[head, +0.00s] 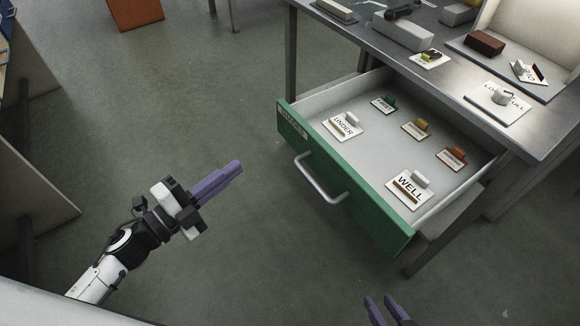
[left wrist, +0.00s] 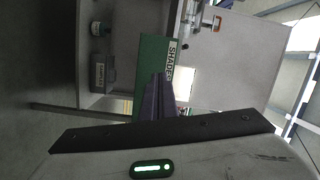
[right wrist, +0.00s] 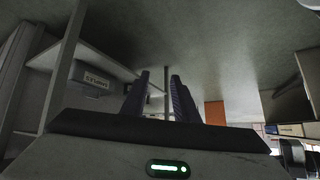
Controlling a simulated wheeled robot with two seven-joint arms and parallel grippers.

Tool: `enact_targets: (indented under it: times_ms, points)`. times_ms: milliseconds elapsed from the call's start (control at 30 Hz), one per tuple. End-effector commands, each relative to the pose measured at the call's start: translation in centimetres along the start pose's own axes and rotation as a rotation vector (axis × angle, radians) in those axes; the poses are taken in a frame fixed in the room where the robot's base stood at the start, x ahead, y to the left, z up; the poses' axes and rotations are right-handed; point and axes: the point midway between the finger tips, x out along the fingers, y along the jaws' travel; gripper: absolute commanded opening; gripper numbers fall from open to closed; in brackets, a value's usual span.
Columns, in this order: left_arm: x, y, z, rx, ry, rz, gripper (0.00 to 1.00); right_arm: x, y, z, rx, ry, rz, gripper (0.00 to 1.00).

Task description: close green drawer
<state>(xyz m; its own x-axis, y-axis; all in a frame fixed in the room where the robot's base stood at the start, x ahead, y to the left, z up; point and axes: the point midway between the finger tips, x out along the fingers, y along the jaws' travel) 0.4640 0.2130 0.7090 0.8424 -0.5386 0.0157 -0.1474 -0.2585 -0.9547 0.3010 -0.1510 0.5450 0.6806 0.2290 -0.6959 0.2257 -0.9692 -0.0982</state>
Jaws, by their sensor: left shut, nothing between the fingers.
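The green drawer (head: 350,190) is pulled out from under the metal table, with a silver bar handle (head: 320,180) on its front. Its white inside holds several small stamp-like blocks on labelled cards. My left gripper (head: 238,166) is shut and empty, in the air to the left of the drawer front and apart from it. In the left wrist view the green front (left wrist: 152,60) with its label is beyond the shut fingers (left wrist: 160,82). My right gripper (head: 385,300) is open and empty at the bottom edge, below the drawer; its fingers (right wrist: 160,80) stand apart in the right wrist view.
The metal table (head: 440,75) above the drawer carries a tray, cards and several blocks. A wooden unit (head: 30,190) stands at the left and an orange box (head: 135,12) at the top. The grey floor (head: 210,90) between is clear.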

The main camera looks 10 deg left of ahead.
Motion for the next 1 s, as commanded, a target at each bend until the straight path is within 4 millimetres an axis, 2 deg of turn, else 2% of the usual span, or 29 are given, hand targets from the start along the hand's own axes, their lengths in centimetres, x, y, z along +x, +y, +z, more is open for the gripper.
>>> enact_targets:
  times_ms: [33,133,267,367,800,1000]
  points:
    - [0.2,0.8,0.2,0.104,0.069,0.012,0.0,1.0,0.0,0.9,-0.001,0.004,-0.004,0.27]
    - [0.3,1.0,-0.2,0.243,0.167,0.035,0.0,1.2,0.0,0.9,-0.005,0.008,-0.007,0.27]
    - [0.5,1.0,-0.6,0.304,0.214,0.048,0.0,1.0,0.0,0.6,-0.008,0.012,-0.008,0.27]
    - [1.5,0.9,-0.9,0.305,0.217,0.048,0.0,0.9,0.1,0.5,-0.01,0.012,-0.008,0.27]
    - [10.3,1.5,-2.7,0.301,0.215,0.044,0.0,1.1,0.2,0.5,-0.008,0.018,-0.006,0.27]
    - [12.9,1.9,-3.2,0.299,0.212,0.048,0.0,1.2,0.2,0.6,-0.006,0.019,-0.005,0.27]
